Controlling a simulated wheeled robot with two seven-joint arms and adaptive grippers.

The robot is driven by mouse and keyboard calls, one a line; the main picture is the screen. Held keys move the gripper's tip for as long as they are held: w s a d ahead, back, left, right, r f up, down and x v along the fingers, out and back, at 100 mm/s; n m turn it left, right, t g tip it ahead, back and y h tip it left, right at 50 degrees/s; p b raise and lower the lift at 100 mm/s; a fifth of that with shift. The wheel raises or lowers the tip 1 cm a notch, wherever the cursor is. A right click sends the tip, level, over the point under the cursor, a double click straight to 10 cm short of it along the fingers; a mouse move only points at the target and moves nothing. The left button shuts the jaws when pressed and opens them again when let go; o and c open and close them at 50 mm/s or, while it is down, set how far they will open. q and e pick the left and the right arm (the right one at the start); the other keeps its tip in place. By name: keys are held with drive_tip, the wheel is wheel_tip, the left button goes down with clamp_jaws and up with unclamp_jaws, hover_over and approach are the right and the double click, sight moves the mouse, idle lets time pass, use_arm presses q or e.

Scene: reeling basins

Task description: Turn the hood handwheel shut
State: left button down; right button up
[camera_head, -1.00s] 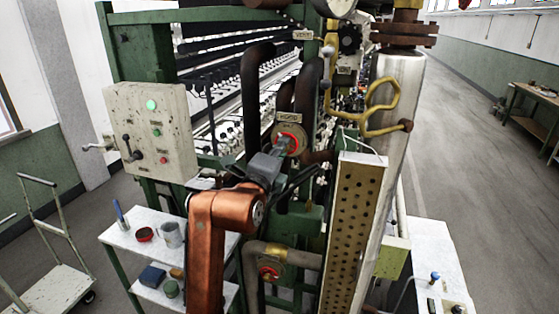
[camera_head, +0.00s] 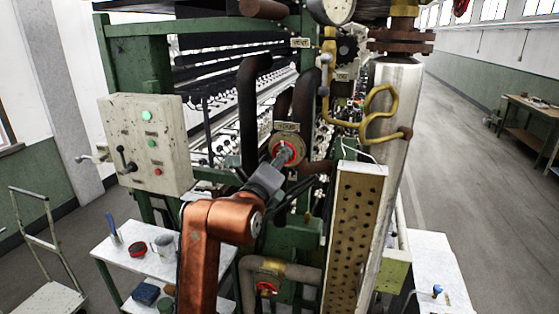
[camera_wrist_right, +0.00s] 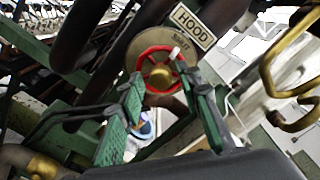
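The hood handwheel is a small red wheel (camera_head: 290,150) on a round plate at the machine's front, below a tag unreadable in the head view. In the right wrist view the red wheel (camera_wrist_right: 150,57) sits under a plate reading HOOD (camera_wrist_right: 194,26), with a white mark at its upper right rim. My right gripper (camera_wrist_right: 160,82) is open, its green-padded fingers at either side of the wheel. I cannot tell whether they touch the rim. The right gripper (camera_head: 281,160) hides part of the wheel in the head view. My left gripper is not in view.
A second red wheel (camera_head: 266,288) is on a lower pipe. A perforated panel (camera_head: 356,225) and a silver column (camera_head: 393,130) stand right of the wheel. A control box (camera_head: 147,143) and a white shelf cart (camera_head: 125,255) are at left. Open floor lies right.

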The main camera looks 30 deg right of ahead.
drive_tip(key=b+v, duration=0.2)
drive_tip(key=v, duration=0.5)
idle(0.4)
